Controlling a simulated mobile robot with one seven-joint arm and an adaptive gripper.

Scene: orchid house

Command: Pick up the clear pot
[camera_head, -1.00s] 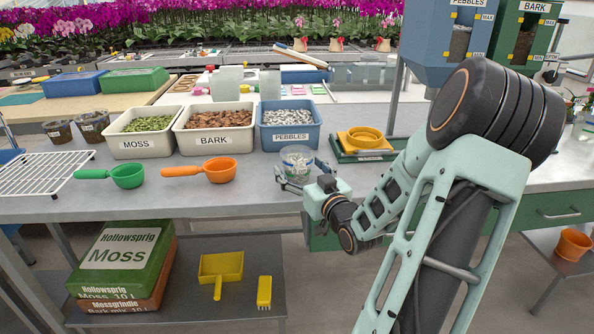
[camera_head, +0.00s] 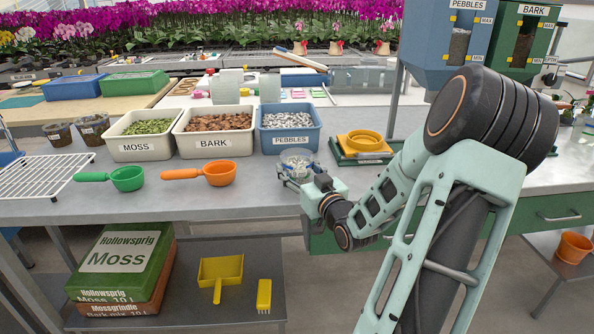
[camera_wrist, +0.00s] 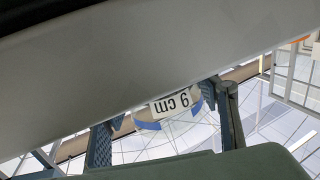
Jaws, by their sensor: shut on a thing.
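The clear pot (camera_head: 296,158) is a small see-through pot in front of the pebbles tub in the head view. My gripper (camera_head: 293,175) is at it from the front right, with its fingers at the pot's sides. In the wrist view, my gripper's two fingers (camera_wrist: 165,128) stand either side of the clear pot, whose label (camera_wrist: 171,104) reads "9 cm" upside down. The gripper is shut on the pot. Whether the pot's base touches the bench is hidden by the gripper.
The pebbles tub (camera_head: 289,140) stands close behind the pot, with the bark tub (camera_head: 213,143) and moss tub (camera_head: 141,147) to its left. Orange (camera_head: 220,173) and green (camera_head: 127,179) scoops lie to the left. A green tray with yellow rings (camera_head: 363,154) sits right.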

